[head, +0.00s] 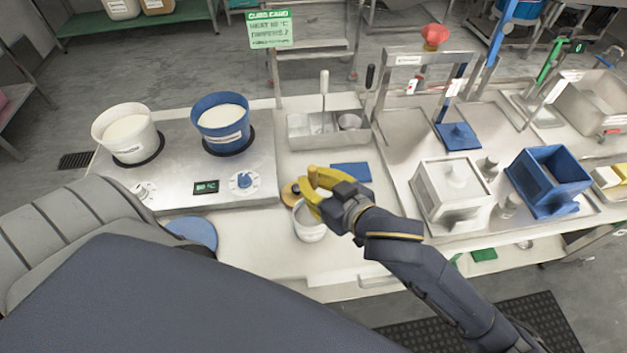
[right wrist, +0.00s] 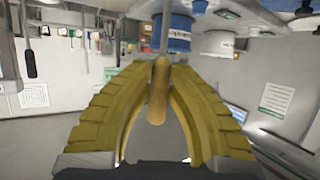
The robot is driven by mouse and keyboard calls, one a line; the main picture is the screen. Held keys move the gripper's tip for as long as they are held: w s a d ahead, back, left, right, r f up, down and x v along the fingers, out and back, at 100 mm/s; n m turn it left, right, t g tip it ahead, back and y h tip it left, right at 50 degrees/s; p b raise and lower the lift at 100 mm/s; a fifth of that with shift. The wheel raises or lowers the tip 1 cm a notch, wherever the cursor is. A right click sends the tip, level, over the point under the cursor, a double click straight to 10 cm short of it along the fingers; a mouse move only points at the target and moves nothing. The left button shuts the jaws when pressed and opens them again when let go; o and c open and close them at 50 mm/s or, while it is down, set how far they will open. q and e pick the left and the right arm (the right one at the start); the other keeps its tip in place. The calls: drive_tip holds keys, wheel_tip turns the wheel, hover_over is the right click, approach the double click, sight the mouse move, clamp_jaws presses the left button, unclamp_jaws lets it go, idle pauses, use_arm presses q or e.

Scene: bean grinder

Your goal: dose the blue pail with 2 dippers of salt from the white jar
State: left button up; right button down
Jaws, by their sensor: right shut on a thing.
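The blue pail (head: 221,124), with a white label and pale contents, stands upright on the steel heating plate's right side. A small white jar (head: 309,226) with a label stands on the bench, partly hidden by my right gripper (head: 312,188). The gripper's yellow fingers are above the jar. In the right wrist view, they are shut on a tan cylindrical handle (right wrist: 158,92) with a thin metal rod; I take it as the dipper. Its cup is hidden. The blue pail also shows in the right wrist view (right wrist: 172,32). My left gripper is not in view.
A white pail (head: 127,135) stands left of the blue one. A steel holder (head: 325,128) with upright tools is behind my gripper. A blue pad (head: 351,172) lies beside it. A white box (head: 447,190) and blue hopper (head: 548,180) stand at right. A green-white sign (head: 270,30) rises behind.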

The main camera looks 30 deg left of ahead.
drive_tip(key=shift+r, duration=5.8)
